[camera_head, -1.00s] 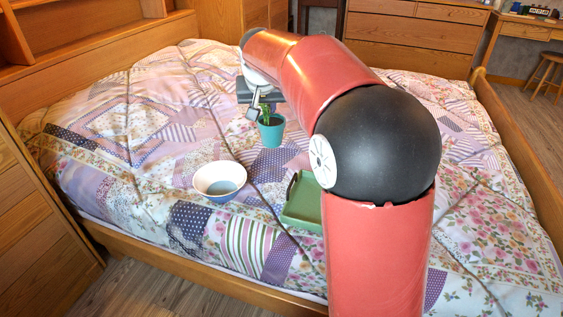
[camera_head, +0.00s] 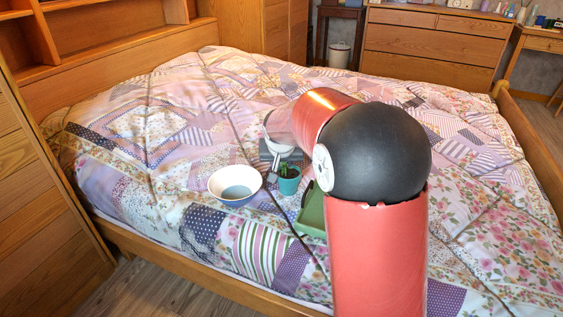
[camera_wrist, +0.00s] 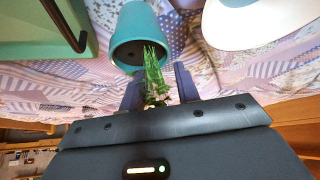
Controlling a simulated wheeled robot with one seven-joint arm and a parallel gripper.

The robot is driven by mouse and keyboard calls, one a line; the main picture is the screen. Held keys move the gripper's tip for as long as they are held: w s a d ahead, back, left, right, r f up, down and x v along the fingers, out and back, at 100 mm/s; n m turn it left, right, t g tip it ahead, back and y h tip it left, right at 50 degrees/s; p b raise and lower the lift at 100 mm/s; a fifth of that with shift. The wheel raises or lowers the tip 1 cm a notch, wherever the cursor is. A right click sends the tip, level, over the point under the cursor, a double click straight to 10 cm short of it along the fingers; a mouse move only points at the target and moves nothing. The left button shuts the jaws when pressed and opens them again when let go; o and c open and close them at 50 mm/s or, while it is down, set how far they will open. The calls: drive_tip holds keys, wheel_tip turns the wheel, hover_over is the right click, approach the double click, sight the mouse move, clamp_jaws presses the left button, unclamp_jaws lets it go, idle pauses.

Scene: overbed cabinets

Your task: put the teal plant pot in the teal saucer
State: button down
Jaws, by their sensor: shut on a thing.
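The teal plant pot (camera_head: 289,183), with a green plant in it, is between the bowl and the green tray in the head view. In the wrist view the pot (camera_wrist: 137,40) is beyond the fingertips, its open top facing my gripper, with the green leaves (camera_wrist: 155,75) between the fingers. My gripper (camera_wrist: 158,90) is shut on the plant pot, seemingly by its plant; the exact contact is unclear. In the head view my gripper (camera_head: 276,175) is just left of the pot. I cannot tell if the pot touches the bed. I see no teal saucer; my arm hides part of the bed.
A white bowl (camera_head: 222,191) with a blue outside and grey-blue bottom rests on the quilt, left of the pot. A green tray (camera_head: 312,218) with a dark handle is at the right, partly behind my arm. The quilt (camera_head: 160,150) at left is clear.

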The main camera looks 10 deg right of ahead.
drive_tip(key=c, duration=1.5)
unclamp_jaws()
drive_tip(key=shift+f, duration=0.15)
drive_tip(key=o, duration=0.5)
